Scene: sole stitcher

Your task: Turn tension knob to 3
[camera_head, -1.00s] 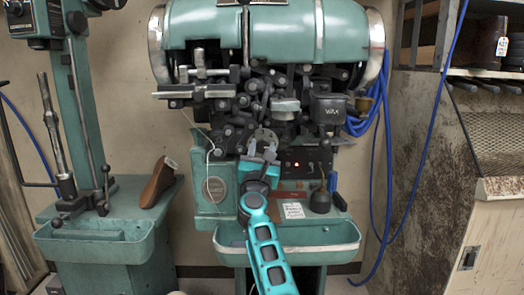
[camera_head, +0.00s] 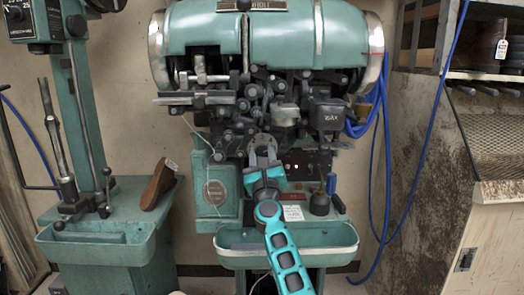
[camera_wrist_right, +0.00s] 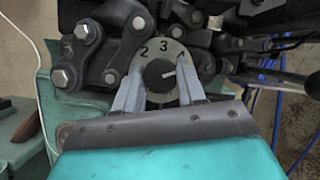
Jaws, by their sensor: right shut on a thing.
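The tension knob is a dark round knob (camera_wrist_right: 159,76) in the middle of a pale dial plate (camera_wrist_right: 147,51), with the numerals 2, 3 and 4 visible in the right wrist view. Its white pointer mark points right, a little below the 4. The dial plate also shows small in the head view (camera_head: 262,140), on the front of the green stitcher. My right gripper (camera_head: 263,158) reaches up to it from below. In the wrist view its two grey fingers (camera_wrist_right: 160,84) stand on either side of the knob, shut on it. My left gripper is out of view.
Dark levers and linkages (camera_head: 235,110) crowd above and around the dial. A green tray (camera_head: 330,240) lies below. A black-based oil can (camera_head: 320,204) and a white card (camera_head: 293,213) are to the right. A second green machine (camera_head: 85,120) stands at the left.

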